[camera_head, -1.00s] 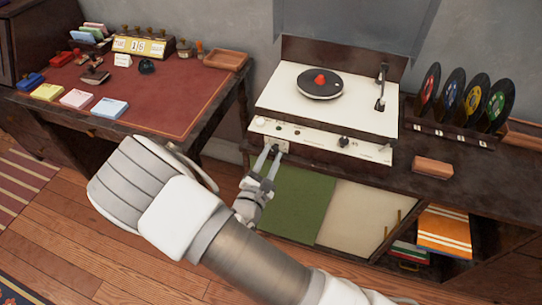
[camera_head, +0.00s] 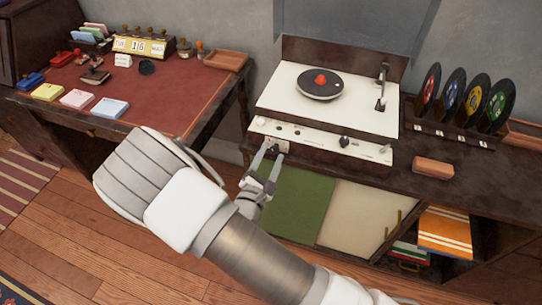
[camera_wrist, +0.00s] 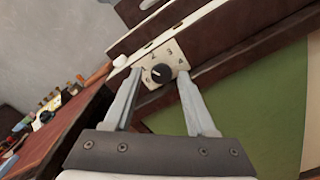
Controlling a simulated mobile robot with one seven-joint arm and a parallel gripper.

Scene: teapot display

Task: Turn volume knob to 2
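The volume knob (camera_wrist: 161,73) is a small round black knob on a pale numbered plate (camera_wrist: 172,46) in the wrist view. Digits such as 2, 3 and 4 run around its upper side. A pale mark shows on the knob's left part; I cannot tell exactly which number it points to. My gripper (camera_wrist: 160,75) is open, with one finger on each side of the knob and visible gaps between. In the head view my gripper (camera_head: 271,148) is at the lower left front of the white record player (camera_head: 275,97), and its fingers partly hide the knob.
The player's front panel (camera_head: 315,137) carries other small knobs. A black record (camera_head: 320,84) with a red centre lies on top. A brown block (camera_head: 433,168) and upright records (camera_head: 470,98) are to the right. A desk (camera_head: 165,95) stands left. A green panel (camera_head: 295,203) is below.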

